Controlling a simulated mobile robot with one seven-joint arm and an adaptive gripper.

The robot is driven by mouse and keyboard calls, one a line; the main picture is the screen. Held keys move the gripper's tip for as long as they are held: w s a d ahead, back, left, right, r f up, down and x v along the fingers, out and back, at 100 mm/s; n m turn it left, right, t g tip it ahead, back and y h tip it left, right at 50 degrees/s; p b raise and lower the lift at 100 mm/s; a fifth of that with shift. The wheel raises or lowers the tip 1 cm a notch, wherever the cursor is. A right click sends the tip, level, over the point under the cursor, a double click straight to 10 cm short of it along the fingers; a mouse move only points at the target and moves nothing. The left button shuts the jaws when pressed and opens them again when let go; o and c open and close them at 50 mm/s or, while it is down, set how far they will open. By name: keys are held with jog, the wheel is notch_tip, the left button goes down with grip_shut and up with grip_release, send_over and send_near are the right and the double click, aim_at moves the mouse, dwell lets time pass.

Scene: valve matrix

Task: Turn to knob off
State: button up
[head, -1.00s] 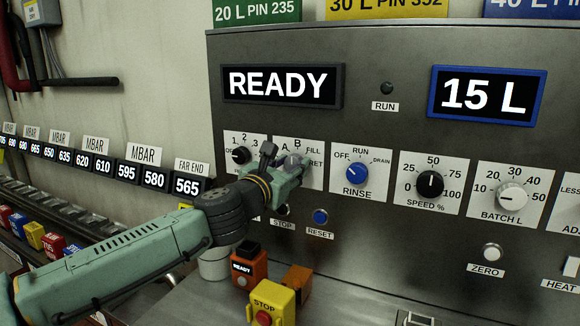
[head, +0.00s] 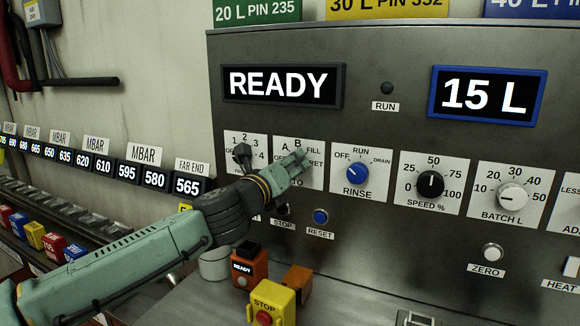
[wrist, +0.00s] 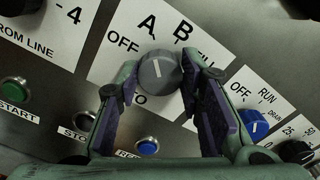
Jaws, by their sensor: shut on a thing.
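The grey selector knob (wrist: 160,70) sits on a white plate marked OFF, A, B and FILL; part of the lower lettering is covered. My gripper (wrist: 159,80) has one finger on each side of this knob and is shut on it. The knob's white line slants up and slightly left in the wrist view, roughly toward A. In the head view my gripper (head: 297,162) covers most of the knob, so its pointer cannot be read there.
A black knob (head: 242,153) is close on the left, partly hidden by my wrist. The blue RINSE knob (head: 357,173) is close on the right. A blue RESET button (head: 320,216) is below. A yellow STOP box (head: 271,303) stands on the ledge.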

jog(key=shift+n, duration=4.3)
jog(key=o, duration=1.2)
jog(key=shift+c, duration=0.2)
jog(key=shift+s+a, duration=0.1)
jog(key=v, duration=1.1)
jog(key=shift+s+a, duration=0.2)
jog(key=shift+s, duration=0.15)
